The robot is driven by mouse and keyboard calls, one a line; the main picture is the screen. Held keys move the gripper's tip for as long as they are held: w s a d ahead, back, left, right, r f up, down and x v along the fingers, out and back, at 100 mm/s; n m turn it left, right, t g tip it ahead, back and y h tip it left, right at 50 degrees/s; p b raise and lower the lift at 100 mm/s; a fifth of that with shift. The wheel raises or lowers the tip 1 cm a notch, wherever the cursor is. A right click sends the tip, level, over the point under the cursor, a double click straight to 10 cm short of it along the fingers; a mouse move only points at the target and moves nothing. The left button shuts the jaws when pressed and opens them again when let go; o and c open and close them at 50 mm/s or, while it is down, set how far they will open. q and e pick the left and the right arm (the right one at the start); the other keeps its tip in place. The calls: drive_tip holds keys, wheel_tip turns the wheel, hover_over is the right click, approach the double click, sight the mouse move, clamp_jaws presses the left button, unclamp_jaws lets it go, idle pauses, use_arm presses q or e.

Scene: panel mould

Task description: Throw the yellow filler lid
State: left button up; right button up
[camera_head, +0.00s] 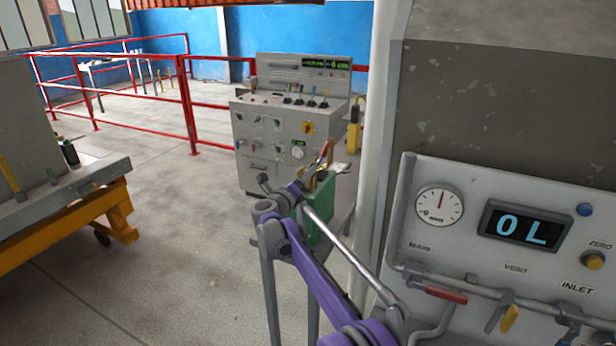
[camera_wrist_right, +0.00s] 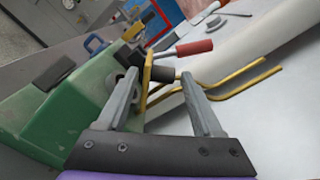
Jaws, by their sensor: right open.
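A yellow upright plate, which looks like the yellow filler lid (camera_wrist_right: 147,76), stands at the side of a green housing (camera_wrist_right: 62,125) in the right wrist view. My right gripper (camera_wrist_right: 160,82) is open, with its two grey fingers reaching toward the plate. The plate shows between the fingertips, nearer the left finger; I cannot tell whether they touch. In the head view the green housing (camera_head: 320,222) is partly hidden by my purple right arm, and a small yellow part shows above it. My left gripper is not in view.
A red-handled lever (camera_wrist_right: 190,48) and bent yellow rods (camera_wrist_right: 240,78) lie close to the right finger. A panel with a gauge (camera_head: 439,205) and display stands at right. A grey control console (camera_head: 268,150) stands behind. The floor at left centre is clear.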

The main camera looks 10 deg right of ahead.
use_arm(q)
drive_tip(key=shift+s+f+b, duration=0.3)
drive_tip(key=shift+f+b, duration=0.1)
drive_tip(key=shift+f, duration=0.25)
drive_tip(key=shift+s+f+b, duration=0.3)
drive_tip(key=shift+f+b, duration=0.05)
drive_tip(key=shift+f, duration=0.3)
use_arm(e)
drive_tip(key=v, duration=0.8)
drive_tip(key=shift+s, duration=0.25)
drive_tip(key=shift+a, duration=0.15)
